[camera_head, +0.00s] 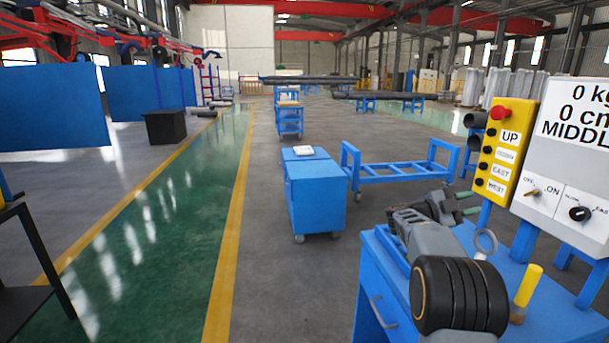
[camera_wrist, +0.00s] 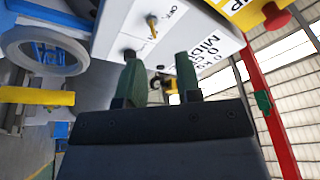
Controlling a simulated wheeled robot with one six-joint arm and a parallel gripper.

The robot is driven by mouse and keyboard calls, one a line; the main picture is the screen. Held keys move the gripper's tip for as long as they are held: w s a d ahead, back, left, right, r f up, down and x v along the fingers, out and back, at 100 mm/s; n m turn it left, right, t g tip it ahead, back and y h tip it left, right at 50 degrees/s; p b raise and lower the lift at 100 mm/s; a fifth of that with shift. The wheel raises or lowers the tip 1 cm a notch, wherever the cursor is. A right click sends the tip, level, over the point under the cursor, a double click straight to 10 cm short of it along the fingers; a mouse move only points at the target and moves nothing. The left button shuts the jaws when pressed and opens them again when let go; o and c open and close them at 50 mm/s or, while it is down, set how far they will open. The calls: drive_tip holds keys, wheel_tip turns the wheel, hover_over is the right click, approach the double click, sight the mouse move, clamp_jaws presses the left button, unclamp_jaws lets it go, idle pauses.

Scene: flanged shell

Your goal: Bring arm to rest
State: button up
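My gripper (camera_head: 472,203) is at the end of my arm in the lower right of the head view, above the blue workbench (camera_head: 545,300). In the wrist view its two green fingers (camera_wrist: 159,75) stand apart with nothing held between them. The fingers point toward the white control box (camera_wrist: 185,55), which fills the upper middle of that view. I cannot tell the exact distance between the fingertips and the box.
A yellow button pendant (camera_head: 506,152) and the white display box (camera_head: 575,150) stand at right. A grey ring (camera_head: 485,243) and a yellow-handled item (camera_head: 527,286) are on the bench. A blue cart (camera_head: 316,195) and blue frame (camera_head: 400,172) stand beyond. The green walkway is clear.

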drive_tip(key=w+a+f+n+t+y, duration=0.4)
drive_tip(key=w+f+n+t+y, duration=0.2)
drive_tip(key=w+n+t, duration=0.45)
drive_tip(key=s+a+f+n+t+y+p, duration=0.1)
drive_tip(key=a+f+n+t+y+p, duration=0.1)
drive_tip(key=a+n+y, duration=0.35)
drive_tip(key=s+a+f+n+t+y+p, duration=0.1)
drive_tip(key=s+a+f+n+t+y, duration=0.1)
drive_tip(key=a+n+y, duration=0.4)
drive_tip(key=s+a+f+n+g+y+p, duration=0.3)
drive_tip(key=s+a+g, duration=0.4)
drive_tip(key=s+a, duration=0.7)
drive_tip(key=s+r+n+p, duration=0.1)
drive_tip(key=s+r+p, duration=0.1)
drive_tip(key=s, duration=0.4)
drive_tip(key=s+a+r+n+g+p, duration=0.1)
drive_tip(key=s+r+p, duration=0.2)
drive_tip(key=s, duration=0.3)
drive_tip(key=s+r+n+g+p, duration=0.1)
drive_tip(key=s+r+p, duration=0.2)
drive_tip(key=s, duration=0.3)
drive_tip(key=shift+a+r+n, duration=0.15)
drive_tip(key=shift+r+n, duration=0.25)
drive_tip(key=shift+r, duration=0.15)
